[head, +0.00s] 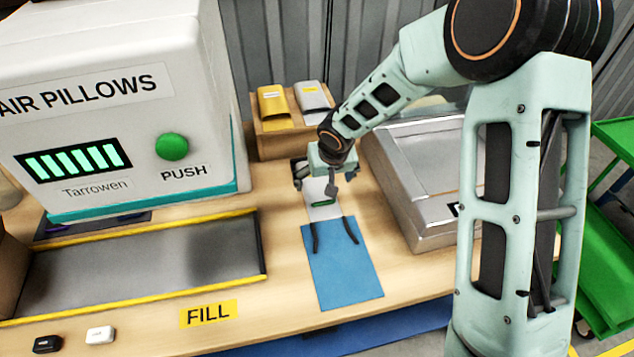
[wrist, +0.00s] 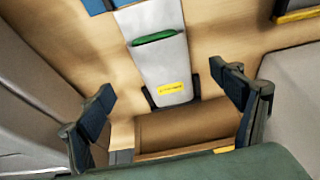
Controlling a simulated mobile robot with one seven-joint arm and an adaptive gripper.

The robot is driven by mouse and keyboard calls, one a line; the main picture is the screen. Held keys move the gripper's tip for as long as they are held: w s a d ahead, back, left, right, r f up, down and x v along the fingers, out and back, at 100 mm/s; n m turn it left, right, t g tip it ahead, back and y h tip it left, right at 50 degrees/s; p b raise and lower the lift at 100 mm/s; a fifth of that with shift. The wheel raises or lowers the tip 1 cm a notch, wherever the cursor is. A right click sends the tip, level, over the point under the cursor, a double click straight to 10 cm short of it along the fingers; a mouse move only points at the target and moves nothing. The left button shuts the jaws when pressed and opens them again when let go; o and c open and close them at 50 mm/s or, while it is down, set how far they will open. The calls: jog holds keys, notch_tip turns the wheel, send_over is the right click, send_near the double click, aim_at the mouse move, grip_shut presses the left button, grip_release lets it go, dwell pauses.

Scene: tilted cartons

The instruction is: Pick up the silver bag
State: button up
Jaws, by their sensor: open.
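A silver bag (head: 314,97) leans beside a yellow bag in the tilted carton at the back of the bench. A flat grey piece (head: 322,212) with a green tab lies on the bench in front of the carton. In the wrist view this grey piece (wrist: 168,65) shows a yellow label and lies beyond my fingers. My gripper (head: 316,188) is open and empty, in front of the carton and above the bench. Its two fingers (wrist: 162,85) stand wide apart in the wrist view. The silver bag is not clear in the wrist view.
The yellow bag (head: 274,105) shares the brown carton (head: 288,142). A blue sheet (head: 343,273) with dark strips lies in front. An air-pillow machine (head: 120,110) stands left, a grey metal box (head: 405,190) right. Bare bench (head: 282,225) separates the tray and blue sheet.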

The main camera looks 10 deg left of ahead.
aim_at(320, 191)
jog(key=shift+x, duration=3.35)
jog(key=shift+s+a, duration=0.1)
jog(key=shift+s, duration=0.1)
jog(key=c, duration=1.2)
